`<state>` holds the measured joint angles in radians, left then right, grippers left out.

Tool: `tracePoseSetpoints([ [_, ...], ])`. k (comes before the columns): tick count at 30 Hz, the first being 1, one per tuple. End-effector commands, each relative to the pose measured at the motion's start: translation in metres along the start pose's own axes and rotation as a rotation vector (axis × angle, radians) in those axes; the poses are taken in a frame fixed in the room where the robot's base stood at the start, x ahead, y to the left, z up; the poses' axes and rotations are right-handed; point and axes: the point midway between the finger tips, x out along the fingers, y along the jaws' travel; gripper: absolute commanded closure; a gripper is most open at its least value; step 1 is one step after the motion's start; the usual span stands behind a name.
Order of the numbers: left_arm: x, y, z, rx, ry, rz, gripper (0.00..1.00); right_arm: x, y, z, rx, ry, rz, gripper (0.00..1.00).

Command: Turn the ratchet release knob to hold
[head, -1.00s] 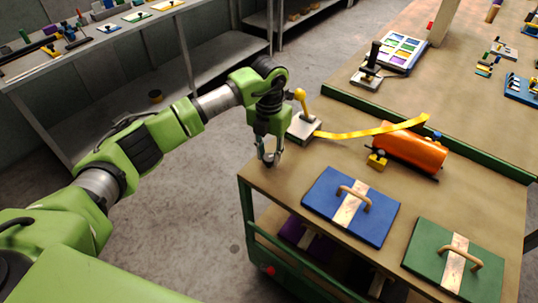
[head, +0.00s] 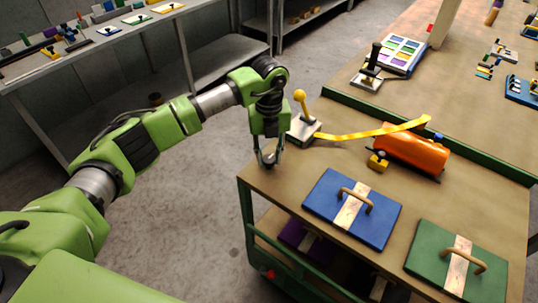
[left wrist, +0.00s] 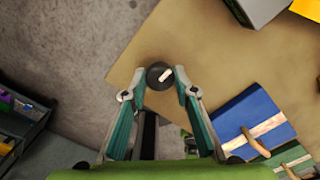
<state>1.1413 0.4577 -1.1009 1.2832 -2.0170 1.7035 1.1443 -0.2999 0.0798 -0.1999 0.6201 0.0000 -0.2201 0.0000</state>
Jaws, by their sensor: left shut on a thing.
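The ratchet release knob (left wrist: 157,73) is a dark round knob with a cream pointer bar on top, seen in the left wrist view. The bar slants up to the right in that view. My left gripper (left wrist: 159,79) is shut on the knob, one finger on each side of it. In the head view my left gripper (head: 268,160) points down at the near left corner of the bench. There the fingers mostly hide the knob. No hold marking can be made out. My right gripper is not in view.
On the brown bench top (head: 290,180), a grey block with a yellow-knobbed lever (head: 300,105) stands just behind my gripper. An orange cylinder (head: 415,155) with a yellow strap lies to the right. Blue (head: 380,225) and green (head: 430,260) handled panels lie in front.

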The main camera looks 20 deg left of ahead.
Motion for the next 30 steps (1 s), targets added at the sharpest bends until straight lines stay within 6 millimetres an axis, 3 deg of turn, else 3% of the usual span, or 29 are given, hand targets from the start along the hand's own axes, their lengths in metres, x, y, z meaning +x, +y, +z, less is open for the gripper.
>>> tracePoseSetpoints([
  [14,-0.0026,-0.0005,0.0021,-0.015,-0.006,-0.004,0.94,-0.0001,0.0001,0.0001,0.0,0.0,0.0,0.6],
  [15,-0.0026,-0.0005,0.0021,-0.015,-0.006,-0.004,0.65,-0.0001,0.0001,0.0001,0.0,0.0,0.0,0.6],
  [16,-0.0025,-0.0005,0.002,-0.015,-0.006,-0.004,0.57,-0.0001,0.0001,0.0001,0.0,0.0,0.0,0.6],
  [26,-0.0013,-0.0002,0.0008,-0.013,-0.002,-0.001,0.56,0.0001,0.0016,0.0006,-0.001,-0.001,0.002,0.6],
  [30,-0.0102,-0.0003,0.0013,-0.013,-0.004,-0.002,0.56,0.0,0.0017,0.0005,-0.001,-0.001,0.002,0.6],
])
